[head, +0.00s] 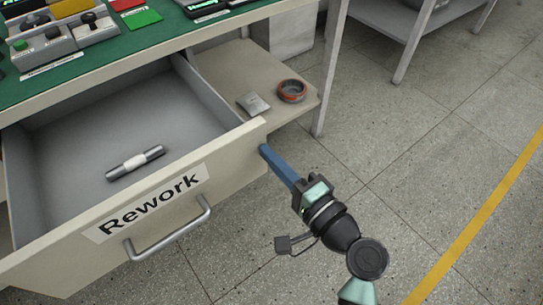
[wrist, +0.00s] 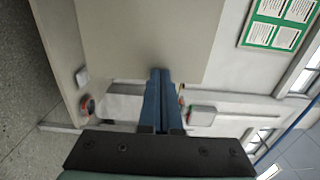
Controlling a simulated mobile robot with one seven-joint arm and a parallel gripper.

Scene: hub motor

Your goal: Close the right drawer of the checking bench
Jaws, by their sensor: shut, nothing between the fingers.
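The drawer labelled "Rework" (head: 152,203) is pulled open from the bench, with a cream front and a metal bar handle (head: 170,232). A metal shaft with a pale middle (head: 135,163) lies inside it. My gripper (head: 264,149) is shut and empty, its blue fingertips at the right end of the drawer front. In the wrist view the fingertips (wrist: 161,72) overlap the lower edge of a plain beige panel (wrist: 140,35), which seems to be the drawer front. I cannot tell whether they touch it.
The bench's green top (head: 150,38) carries control boxes and colored cards. A lower shelf (head: 235,62) right of the drawer holds an orange-and-dark ring (head: 292,90) and a small grey packet (head: 253,104). A bench leg (head: 330,70) stands beyond. Open floor (head: 420,160) lies to the right.

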